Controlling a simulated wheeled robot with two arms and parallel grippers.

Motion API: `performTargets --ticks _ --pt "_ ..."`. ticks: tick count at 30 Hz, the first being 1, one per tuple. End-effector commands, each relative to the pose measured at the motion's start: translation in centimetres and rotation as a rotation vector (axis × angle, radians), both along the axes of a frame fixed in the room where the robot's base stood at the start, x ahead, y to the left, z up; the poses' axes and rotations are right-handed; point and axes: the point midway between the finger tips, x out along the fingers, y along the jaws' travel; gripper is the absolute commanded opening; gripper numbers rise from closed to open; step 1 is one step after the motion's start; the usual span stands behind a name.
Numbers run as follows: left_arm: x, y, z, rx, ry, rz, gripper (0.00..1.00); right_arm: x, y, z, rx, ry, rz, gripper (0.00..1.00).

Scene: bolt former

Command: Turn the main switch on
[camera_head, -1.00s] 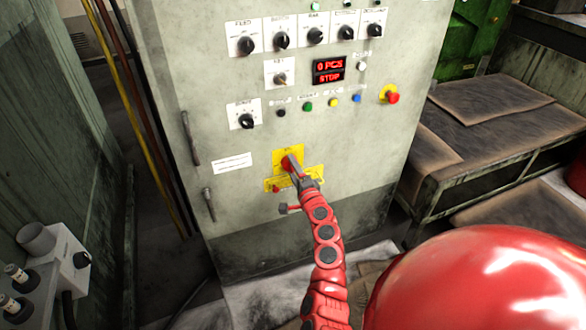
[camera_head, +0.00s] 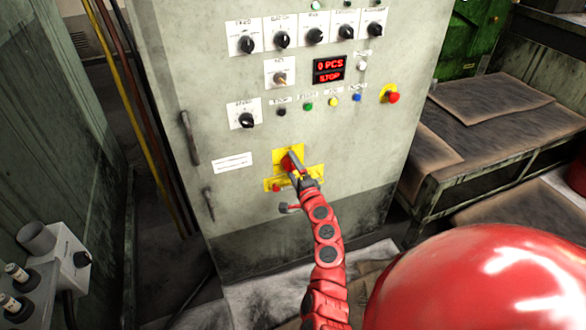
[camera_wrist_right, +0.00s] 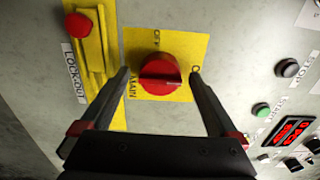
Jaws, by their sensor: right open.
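The main switch is a red rotary knob (camera_wrist_right: 160,72) on a yellow plate (camera_wrist_right: 135,45) marked OFF and MAIN in the right wrist view. Its raised grip lies roughly across that picture, with a pale mark near its right end. In the head view the knob (camera_head: 287,162) is partly hidden by my right gripper (camera_head: 294,168). In the wrist view my right gripper (camera_wrist_right: 160,76) is open, with one finger on each side of the knob. Whether the fingers touch it cannot be told. My left gripper is not in view.
A yellow LOCK-OUT strip with a red button (camera_wrist_right: 78,25) is beside the switch. Above it on the cabinet (camera_head: 230,200) are several black knobs, small buttons, a red display (camera_head: 329,69) reading 0 PCS and STOP, and a red emergency button (camera_head: 392,97). A bench (camera_head: 500,110) stands at right.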

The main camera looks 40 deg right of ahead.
Motion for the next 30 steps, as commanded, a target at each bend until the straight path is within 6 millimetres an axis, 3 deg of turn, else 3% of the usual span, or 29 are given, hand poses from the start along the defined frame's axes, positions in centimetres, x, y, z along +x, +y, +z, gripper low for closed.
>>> performTargets --ticks 7,22,30 --pt "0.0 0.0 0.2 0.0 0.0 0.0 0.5 -2.0 0.4 -0.1 0.001 0.0 -0.004 0.95" --pt "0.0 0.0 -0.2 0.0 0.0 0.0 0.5 -13.3 3.0 -0.2 0.001 0.001 -0.006 0.95" --pt "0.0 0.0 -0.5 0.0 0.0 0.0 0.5 -16.6 3.9 -0.1 0.0 0.0 -0.004 0.95"
